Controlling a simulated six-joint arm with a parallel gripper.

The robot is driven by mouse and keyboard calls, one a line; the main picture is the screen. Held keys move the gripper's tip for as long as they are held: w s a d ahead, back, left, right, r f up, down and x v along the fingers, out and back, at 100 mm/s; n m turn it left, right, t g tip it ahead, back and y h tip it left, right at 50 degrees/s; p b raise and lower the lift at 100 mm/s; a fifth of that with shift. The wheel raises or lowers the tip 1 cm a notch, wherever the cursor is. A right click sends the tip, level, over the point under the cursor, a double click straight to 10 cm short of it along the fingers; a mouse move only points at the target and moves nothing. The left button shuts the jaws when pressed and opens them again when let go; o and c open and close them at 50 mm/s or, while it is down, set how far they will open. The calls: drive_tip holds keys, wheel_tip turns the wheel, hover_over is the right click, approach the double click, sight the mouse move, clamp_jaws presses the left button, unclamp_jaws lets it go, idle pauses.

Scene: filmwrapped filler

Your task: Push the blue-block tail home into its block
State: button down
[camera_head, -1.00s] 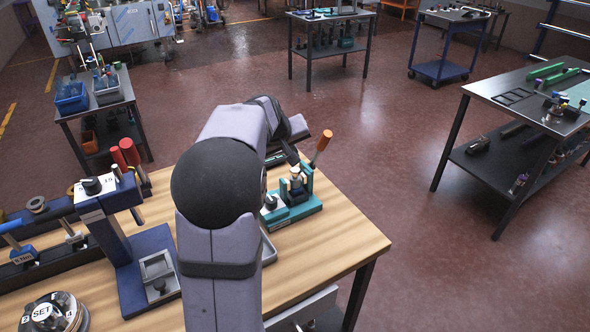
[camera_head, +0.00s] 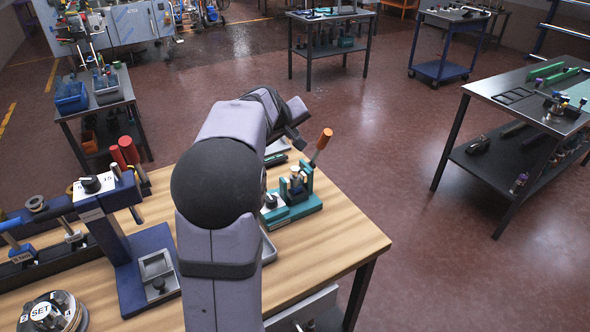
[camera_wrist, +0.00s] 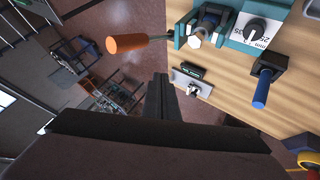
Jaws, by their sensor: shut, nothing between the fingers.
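A dark blue block (camera_wrist: 210,20) with a pale metal fitting sits between the upright jaws of a teal fixture (camera_wrist: 183,37); the block also shows in the head view (camera_head: 296,187). I cannot tell which part is its tail or how deep that sits. My gripper (camera_wrist: 160,78) is shut and empty, with its dark fingers together in the wrist view. It is apart from the fixture, above and to the side of it. In the head view, my arm hides part of the bench and the gripper tip is hard to make out.
An orange-handled lever (camera_wrist: 125,43) sticks out from the fixture. A teal dial box (camera_wrist: 256,30), a blue-handled tool (camera_wrist: 262,88) and a small grey plate (camera_wrist: 191,82) are nearby. Blue stands and a rail crowd the bench's left. The wooden bench top (camera_head: 345,240) is clear at front right.

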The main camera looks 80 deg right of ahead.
sight(296, 167)
drive_tip(key=shift+f+b, duration=3.35)
drive_tip(key=shift+f, duration=0.8)
drive_tip(key=shift+f, duration=0.1)
drive_tip(key=shift+f+b, duration=0.3)
drive_tip(key=shift+b, duration=0.1)
drive_tip(key=shift+f+b, duration=0.75)
drive_tip(key=shift+f, duration=0.2)
drive_tip(key=shift+r, duration=0.15)
drive_tip(key=shift+r+p, duration=1.1)
drive_tip(key=shift+r, duration=0.15)
drive_tip(key=shift+r, duration=0.1)
drive_tip(key=shift+r+p, duration=2.15)
drive_tip(key=shift+r, duration=0.3)
